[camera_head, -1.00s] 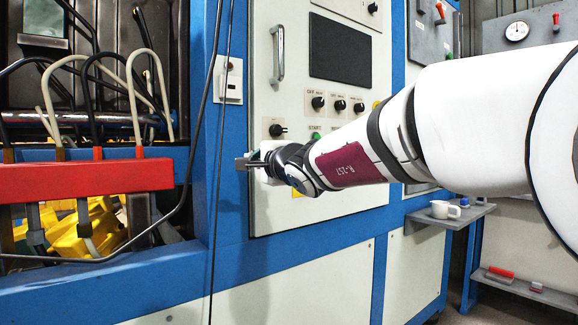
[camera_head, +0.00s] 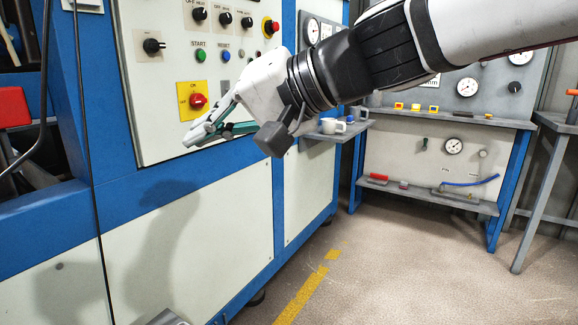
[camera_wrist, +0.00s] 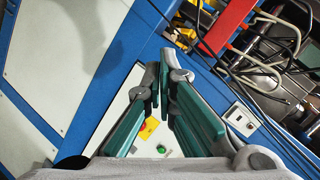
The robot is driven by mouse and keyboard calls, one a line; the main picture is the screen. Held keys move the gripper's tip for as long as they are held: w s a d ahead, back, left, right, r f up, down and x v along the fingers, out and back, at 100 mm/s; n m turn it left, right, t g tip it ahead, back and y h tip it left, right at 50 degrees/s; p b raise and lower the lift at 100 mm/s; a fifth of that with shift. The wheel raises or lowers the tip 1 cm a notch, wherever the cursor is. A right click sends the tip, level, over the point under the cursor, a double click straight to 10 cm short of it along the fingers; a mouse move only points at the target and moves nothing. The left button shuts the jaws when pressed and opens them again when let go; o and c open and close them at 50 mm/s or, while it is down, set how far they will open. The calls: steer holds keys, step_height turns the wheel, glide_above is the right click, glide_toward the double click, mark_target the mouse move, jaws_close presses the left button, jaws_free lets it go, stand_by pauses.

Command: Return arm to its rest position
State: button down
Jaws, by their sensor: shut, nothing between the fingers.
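My arm reaches in from the upper right in the head view. My gripper (camera_head: 192,140) points left and slightly down, in front of the lower part of the cabinet's control panel (camera_head: 150,85). Its fingers, with green pads, are shut and hold nothing. In the wrist view the two fingers (camera_wrist: 158,78) come close together at their tips. The fingertips appear just below the red rotary switch (camera_head: 198,100) on its yellow plate; I cannot tell the exact gap to the panel.
A workbench with gauges (camera_head: 453,146) stands at the back right. The floor (camera_head: 400,270) at the lower right is clear. The red bar (camera_wrist: 228,25) and hoses of the machine show in the wrist view.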

steer(key=s+d+f+m+g+h, duration=0.15)
steer(key=s+d+f+h, duration=0.45)
steer(key=s+d+f, duration=0.65)
steer(key=s+d+f+m+g+h, duration=0.1)
steer(key=s+d+f+g+h, duration=0.2)
steer(key=s+d+f+h, duration=0.85)
steer(key=d+r+t+y+p, duration=0.2)
steer(key=r+p, duration=1.3)
steer(key=r, duration=0.2)
steer(key=d+r+t+y+p, duration=0.2)
steer(key=d+r+y+p, duration=0.1)
steer(key=r+p, duration=1.3)
steer(key=shift+s+d+r+n, duration=0.35)
steer(key=shift+r+n, duration=0.1)
steer(key=shift+r, duration=0.45)
